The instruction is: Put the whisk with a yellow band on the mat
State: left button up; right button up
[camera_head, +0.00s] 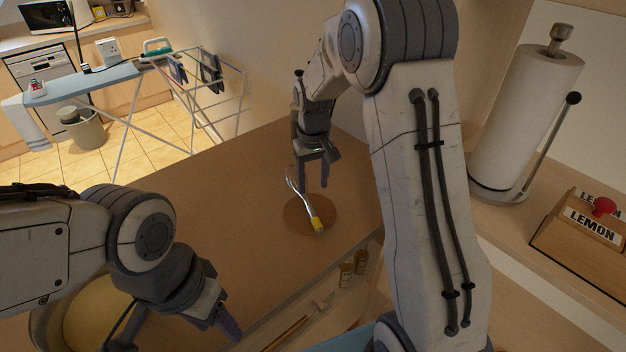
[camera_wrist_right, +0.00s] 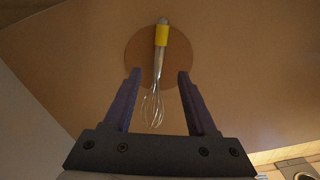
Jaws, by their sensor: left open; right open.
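The whisk with a yellow band (camera_head: 305,203) lies across a round brown mat (camera_head: 328,212) on the counter. Its banded handle end rests over the mat and its wire end reaches past the mat's edge. In the right wrist view the whisk (camera_wrist_right: 161,57) lies between and beyond my fingers, with its handle over the mat (camera_wrist_right: 137,53). My right gripper (camera_head: 312,184) is open and empty, just above the whisk's wire end; it also shows in the right wrist view (camera_wrist_right: 156,75). My left gripper (camera_head: 185,340) is open and empty at the lower left, away from the whisk.
A paper towel roll (camera_head: 525,115) and a wooden box labelled LEMON (camera_head: 590,235) stand at the right. A round yellowish container (camera_head: 95,315) sits near my left arm. Small jars (camera_head: 352,268) stand below the counter's front edge. The counter left of the mat is clear.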

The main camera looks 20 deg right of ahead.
jog(key=s+a+r+n, duration=0.2)
jog(key=s+a+r, duration=0.1)
jog(key=s+a, duration=0.3)
jog(key=s+a+r+n, duration=0.1)
jog(key=s+a+r, duration=0.3)
jog(key=s+a, duration=0.3)
jog(key=s+a+n+y, duration=0.1)
jog(key=s+n, duration=0.3)
jog(key=s, duration=1.2)
jog(key=shift+s+a+f, duration=0.15)
jog(key=shift+a+f, duration=0.1)
jog(key=shift+a, duration=0.65)
